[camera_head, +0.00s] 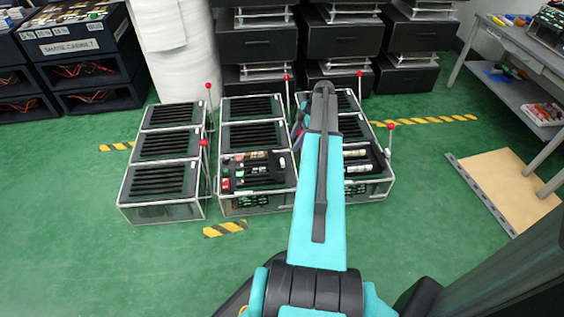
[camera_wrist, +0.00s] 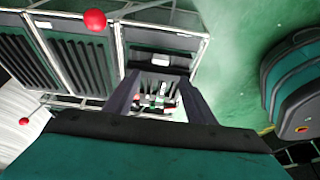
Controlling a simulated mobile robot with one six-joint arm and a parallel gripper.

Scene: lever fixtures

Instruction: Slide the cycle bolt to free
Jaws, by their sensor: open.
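I cannot single out the cycle bolt in either view. The near middle fixture (camera_head: 257,203) carries red and green buttons and dark fittings on its top. The near right fixture (camera_head: 378,189) also carries fittings, partly hidden behind my arm. In the wrist view, my gripper (camera_wrist: 160,78) is open, its two dark fingers apart. A dark fixture panel with a white label (camera_wrist: 160,62) shows between and beyond the fingertips, with small red, green and white parts lower down. Nothing is seen held, and contact cannot be told. My arm hides the gripper in the head view.
Slatted fixtures (camera_head: 165,145) stand in columns on the green floor, with upright red-ball levers (camera_head: 204,143) beside them. One red ball (camera_wrist: 95,19) shows close in the wrist view. Black drawers (camera_head: 256,45) stand behind; a wooden board (camera_head: 505,185) lies right. The front left floor is clear.

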